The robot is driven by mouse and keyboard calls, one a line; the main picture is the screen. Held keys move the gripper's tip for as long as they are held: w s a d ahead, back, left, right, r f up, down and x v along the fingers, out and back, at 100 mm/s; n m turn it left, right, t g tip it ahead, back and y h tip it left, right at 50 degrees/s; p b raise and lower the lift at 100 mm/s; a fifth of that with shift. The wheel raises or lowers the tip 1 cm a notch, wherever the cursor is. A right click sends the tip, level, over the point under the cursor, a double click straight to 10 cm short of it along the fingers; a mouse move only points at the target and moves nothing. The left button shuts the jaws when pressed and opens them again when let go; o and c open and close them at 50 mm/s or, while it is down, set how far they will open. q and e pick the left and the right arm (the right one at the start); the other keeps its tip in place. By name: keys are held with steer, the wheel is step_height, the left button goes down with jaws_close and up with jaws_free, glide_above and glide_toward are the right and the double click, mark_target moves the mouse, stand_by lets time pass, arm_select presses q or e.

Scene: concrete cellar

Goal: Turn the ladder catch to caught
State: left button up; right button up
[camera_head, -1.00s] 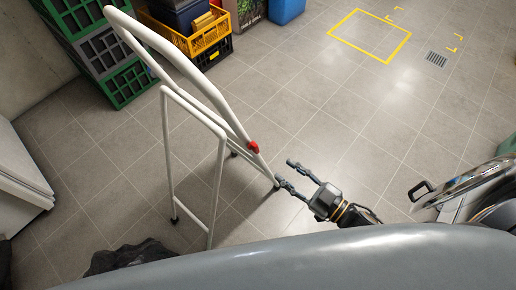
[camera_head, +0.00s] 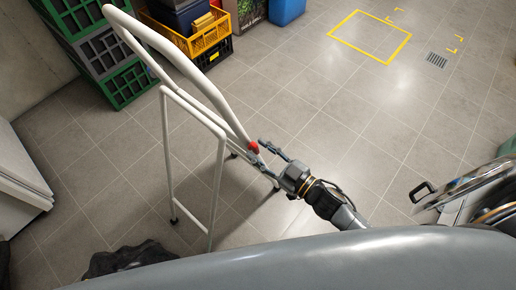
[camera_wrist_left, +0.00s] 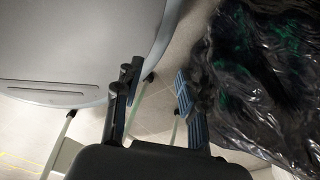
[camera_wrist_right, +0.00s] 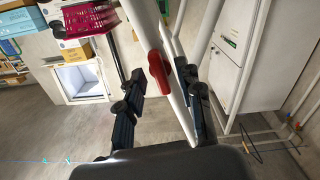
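The white tubular ladder (camera_head: 219,180) stands upright on the tiled floor left of centre in the head view. Its red catch (camera_head: 253,147) sits low on the right tube. The red catch also shows in the right wrist view (camera_wrist_right: 158,72), lying along the tube between the fingers. My right gripper (camera_head: 257,155) is open, its fingers on either side of the ladder tube at the catch. I cannot tell whether a finger touches it. My left gripper (camera_wrist_left: 153,88) is open and empty in its wrist view, beside a black plastic bag (camera_wrist_left: 255,80).
Green and grey crates (camera_head: 105,60) and a yellow crate (camera_head: 205,38) stand behind the ladder. A white unit (camera_head: 20,175) is at the left edge. A chrome object (camera_head: 480,190) with a black handle is at the right. The floor right of the ladder is clear.

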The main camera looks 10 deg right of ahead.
jaws_close()
steer(key=shift+r+m+p, duration=0.15)
steer(key=shift+m+p, duration=0.45)
steer(key=shift+m, duration=0.1)
steer(key=shift+m+p, duration=0.65)
steer(key=shift+m, duration=0.55)
steer(key=shift+f+m, duration=0.2)
steer(key=shift+m, duration=0.2)
steer(key=shift+r+m+p, duration=0.15)
steer(key=shift+m+p, duration=0.55)
steer(key=shift+m, duration=1.6)
